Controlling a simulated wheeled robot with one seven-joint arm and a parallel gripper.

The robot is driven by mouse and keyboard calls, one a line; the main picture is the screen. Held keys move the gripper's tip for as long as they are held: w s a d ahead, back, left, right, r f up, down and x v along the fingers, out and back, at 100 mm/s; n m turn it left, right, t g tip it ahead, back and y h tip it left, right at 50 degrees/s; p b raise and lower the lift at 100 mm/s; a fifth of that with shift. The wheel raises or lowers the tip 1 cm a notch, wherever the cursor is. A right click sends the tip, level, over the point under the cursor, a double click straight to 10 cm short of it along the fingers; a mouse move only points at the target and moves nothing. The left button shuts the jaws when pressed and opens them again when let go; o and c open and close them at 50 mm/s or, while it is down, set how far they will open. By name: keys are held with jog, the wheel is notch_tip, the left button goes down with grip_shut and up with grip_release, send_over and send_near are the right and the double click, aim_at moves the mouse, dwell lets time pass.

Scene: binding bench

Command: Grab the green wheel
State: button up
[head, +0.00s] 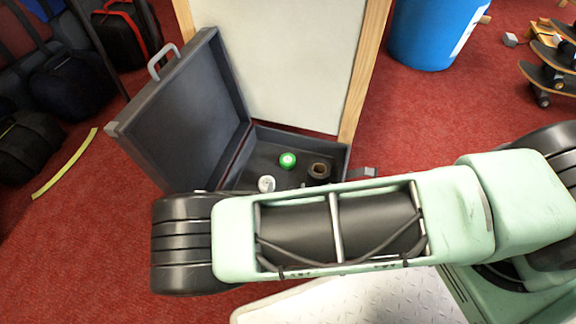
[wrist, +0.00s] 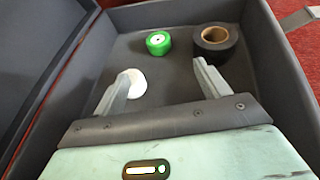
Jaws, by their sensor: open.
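The green wheel (head: 288,160) lies in the open grey case (head: 258,132) on the floor. In the wrist view the green wheel (wrist: 158,42) has a white centre and sits beyond the fingertips, roughly midway between them. My gripper (wrist: 155,75) is open and empty, with its two grey fingers wide apart inside the case. In the head view my arm hides the gripper and the near part of the case.
A black tape roll (head: 319,171) lies just right of the wheel. A white round object (head: 266,184) lies to its left, partly behind my left finger in the wrist view. The case's raised lid (head: 185,110) stands at left. A white board (head: 290,60) stands behind.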

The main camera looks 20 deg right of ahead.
jog(key=b, duration=0.7)
send_near(288, 160)
jog(key=x, duration=0.4)
jog(key=shift+w+d+f, duration=0.15)
jog(key=shift+d+f, duration=0.05)
jog(key=shift+f, duration=0.25)
jog(key=shift+w+d, duration=0.1)
jog(key=shift+w, duration=0.25)
jog(key=b+x, duration=0.4)
jog(key=b, duration=0.1)
jog(key=shift+w+f, duration=0.1)
jog(key=shift+w, duration=0.5)
jog(key=c, duration=1.1)
